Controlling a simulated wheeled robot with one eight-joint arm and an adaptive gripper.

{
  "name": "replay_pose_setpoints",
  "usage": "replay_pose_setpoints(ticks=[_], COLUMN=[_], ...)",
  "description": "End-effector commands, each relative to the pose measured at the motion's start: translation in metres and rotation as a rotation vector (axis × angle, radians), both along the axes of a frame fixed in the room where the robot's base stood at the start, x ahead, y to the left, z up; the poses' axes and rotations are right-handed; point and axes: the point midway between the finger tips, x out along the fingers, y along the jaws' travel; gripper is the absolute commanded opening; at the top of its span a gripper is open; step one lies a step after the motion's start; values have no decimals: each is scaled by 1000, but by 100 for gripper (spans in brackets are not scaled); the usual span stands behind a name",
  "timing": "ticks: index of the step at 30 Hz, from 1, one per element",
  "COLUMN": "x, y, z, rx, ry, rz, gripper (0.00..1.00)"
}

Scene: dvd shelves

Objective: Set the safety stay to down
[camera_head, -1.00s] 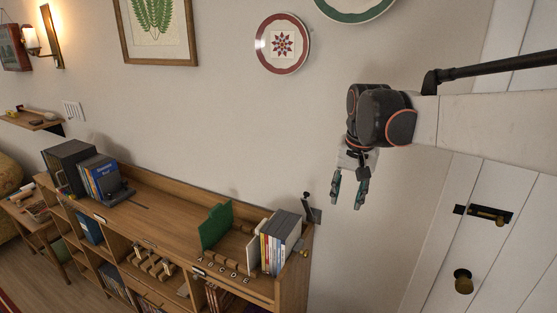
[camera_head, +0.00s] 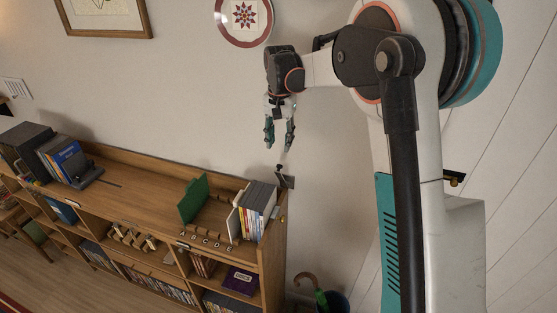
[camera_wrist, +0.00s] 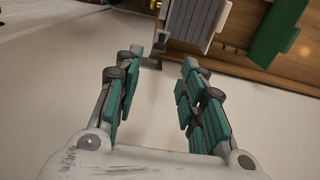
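A small dark lever with a knob (camera_head: 280,171), which looks like the safety stay, stands up beside a grey wall plate (camera_head: 289,182) at the right end of the shelf. My gripper (camera_head: 279,146) points down just above the lever, open and empty, apart from it. In the wrist view my gripper (camera_wrist: 162,60) shows its two teal fingers spread. A small grey fitting (camera_wrist: 157,54), likely the stay's, lies between and beyond the fingertips. Its exact pose is too small to tell.
The wooden shelf (camera_head: 140,195) carries grey and coloured cases (camera_head: 257,210) and a green divider (camera_head: 194,200) close left of the lever. A container with a cane handle (camera_head: 330,300) stands on the floor below. The wall above the shelf is clear around my gripper.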

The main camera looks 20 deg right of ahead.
Motion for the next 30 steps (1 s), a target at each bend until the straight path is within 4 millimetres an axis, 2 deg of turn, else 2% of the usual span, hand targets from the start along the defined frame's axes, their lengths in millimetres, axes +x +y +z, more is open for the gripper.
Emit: replay_pose_setpoints(ticks=[6, 12, 18, 27, 30], x=[0, 0, 0, 0, 0], y=[0, 0, 0, 0, 0], z=[-43, -73, -86, -88, -88], rx=[0, 0, 0, 0, 0], ry=[0, 0, 0, 0, 0], rz=[0, 1, 1, 1, 1], gripper=[37, 37, 37, 37, 14])
